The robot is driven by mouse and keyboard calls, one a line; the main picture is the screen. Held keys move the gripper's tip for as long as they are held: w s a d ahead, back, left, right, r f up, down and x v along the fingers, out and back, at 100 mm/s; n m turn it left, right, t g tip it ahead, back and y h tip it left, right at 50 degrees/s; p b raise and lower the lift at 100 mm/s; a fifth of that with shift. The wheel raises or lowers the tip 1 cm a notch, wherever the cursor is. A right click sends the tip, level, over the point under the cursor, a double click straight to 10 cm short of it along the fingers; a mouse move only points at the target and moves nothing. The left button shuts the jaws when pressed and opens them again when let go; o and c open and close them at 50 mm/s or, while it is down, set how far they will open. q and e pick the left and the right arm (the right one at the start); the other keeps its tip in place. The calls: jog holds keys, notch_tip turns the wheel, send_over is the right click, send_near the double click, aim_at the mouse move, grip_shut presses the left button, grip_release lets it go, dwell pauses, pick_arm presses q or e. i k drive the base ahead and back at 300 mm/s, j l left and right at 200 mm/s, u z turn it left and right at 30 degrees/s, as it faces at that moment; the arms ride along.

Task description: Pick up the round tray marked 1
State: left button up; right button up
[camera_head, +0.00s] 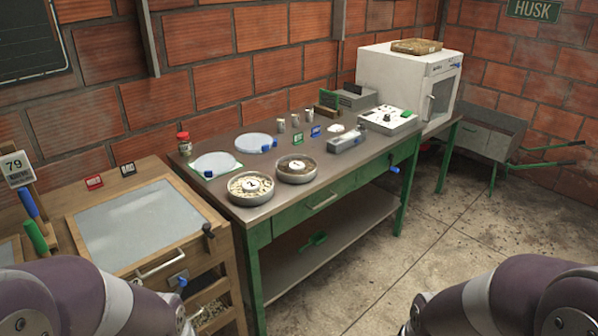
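Two round trays with pale centre labels stand on the grey-topped green bench. The nearer round tray (250,196) holds pale, beige grains. The farther round tray (296,176) holds darker brown contents. The label marks are too small for me to read surely, so I cannot tell which one is marked 1. Both trays sit apart from my arms, and nothing is holding them. My arms show only as purple-grey links at the bottom left and bottom right corners. Neither gripper is in view.
Left of the bench stands a wooden cabinet (192,217) with a glass top. Behind the trays are two pale discs (215,163) (255,142) and a red-lidded jar (184,145). Farther right are a grey device (348,142), a scale (389,120) and a white oven (402,78). The floor in front is clear.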

aim_at(297, 169)
jog(key=i+l, duration=0.25)
jog(key=i, duration=0.35)
jog(key=i+l+z, duration=0.1)
jog(key=i+l, duration=0.15)
jog(key=i, duration=0.35)
jog(key=i+l, duration=0.2)
jog(key=i, duration=0.4)
jog(key=i+l+z, duration=0.15)
jog(key=i, duration=0.45)
